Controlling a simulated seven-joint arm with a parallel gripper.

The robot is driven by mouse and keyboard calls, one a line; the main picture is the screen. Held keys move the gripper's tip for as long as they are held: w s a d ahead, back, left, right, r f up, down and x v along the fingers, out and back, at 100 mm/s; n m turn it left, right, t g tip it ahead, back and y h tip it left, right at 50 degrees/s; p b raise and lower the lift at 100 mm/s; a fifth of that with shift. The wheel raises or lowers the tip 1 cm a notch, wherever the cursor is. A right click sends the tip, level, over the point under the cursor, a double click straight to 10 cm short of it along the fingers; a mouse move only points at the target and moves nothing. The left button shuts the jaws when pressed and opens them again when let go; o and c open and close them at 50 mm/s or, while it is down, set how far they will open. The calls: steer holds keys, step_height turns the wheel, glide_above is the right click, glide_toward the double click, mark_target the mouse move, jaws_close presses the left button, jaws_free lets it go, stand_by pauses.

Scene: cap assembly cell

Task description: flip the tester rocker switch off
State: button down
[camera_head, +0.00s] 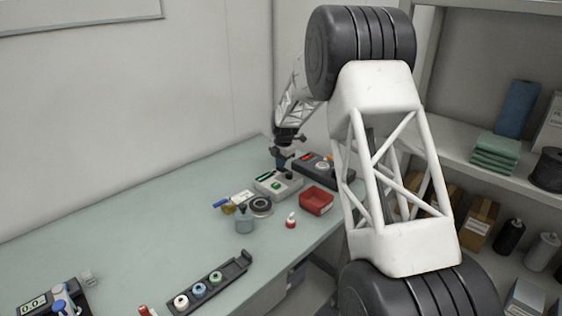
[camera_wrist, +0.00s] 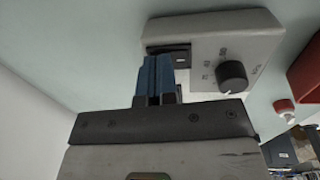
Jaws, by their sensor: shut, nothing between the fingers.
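The tester is a light grey box (camera_head: 278,184) near the far right of the table. In the wrist view its grey top (camera_wrist: 205,35) shows a black knob (camera_wrist: 232,76) with printed marks around it. A black rocker switch (camera_wrist: 178,50) is set in a dark recess at the box's left end. My gripper (camera_wrist: 158,62) has its blue fingers shut and empty, with the tips at the near edge of the switch recess. The fingers hide part of the switch, and I cannot tell contact or which way it is tilted. In the head view my gripper (camera_head: 281,168) is over the tester's far side.
A red bin (camera_head: 316,201) stands right of the tester, with a dark device (camera_head: 323,169) behind. A small red-capped bottle (camera_head: 291,220), a dark round part (camera_head: 261,206) and a grey-blue bottle (camera_head: 244,221) stand in front. The middle left of the table is clear.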

steer(key=shift+a+f, duration=0.1)
steer(key=shift+f, duration=0.35)
steer(key=shift+s+d, duration=0.15)
steer(key=shift+d, duration=0.05)
steer(key=shift+s+d, duration=0.45)
steer(key=shift+r, duration=0.2)
stand_by(0.4)
step_height(320, 180, up, 14)
steer(key=s+d, duration=0.1)
stand_by(0.6)
stand_by(0.3)
